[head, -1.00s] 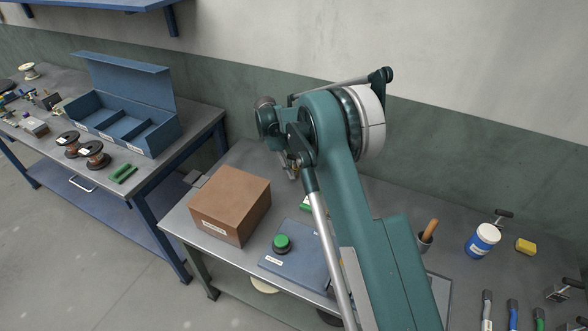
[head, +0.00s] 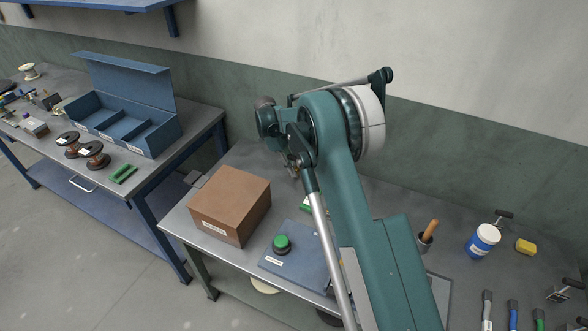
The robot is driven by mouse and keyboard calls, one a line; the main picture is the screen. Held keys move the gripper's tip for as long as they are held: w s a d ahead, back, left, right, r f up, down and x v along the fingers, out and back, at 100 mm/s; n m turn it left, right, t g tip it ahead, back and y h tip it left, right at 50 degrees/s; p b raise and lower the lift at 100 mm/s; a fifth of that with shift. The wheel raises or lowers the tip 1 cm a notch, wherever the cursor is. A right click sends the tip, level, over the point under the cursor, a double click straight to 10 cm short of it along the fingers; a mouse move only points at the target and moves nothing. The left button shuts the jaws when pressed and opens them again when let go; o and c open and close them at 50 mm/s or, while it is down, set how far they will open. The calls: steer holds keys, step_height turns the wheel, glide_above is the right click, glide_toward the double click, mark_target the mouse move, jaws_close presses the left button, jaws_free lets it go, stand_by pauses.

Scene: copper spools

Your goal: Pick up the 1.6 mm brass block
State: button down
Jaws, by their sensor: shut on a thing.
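My gripper (head: 292,170) shows only in part, small and half hidden behind my own arm, above the back of the near bench. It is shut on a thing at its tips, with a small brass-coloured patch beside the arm. I take this thing to be the brass block, but its outline and label are too small and covered to read. No other brass block can be told apart in this view.
A brown box (head: 229,204) stands on the near bench, left of a blue panel with a green button (head: 282,243). The left bench holds a blue open bin (head: 150,145) and copper spools (head: 93,155).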

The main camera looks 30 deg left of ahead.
steer(key=shift+r, duration=0.1)
steer(key=shift+r+p, duration=0.8)
steer(key=shift+r, duration=4.15)
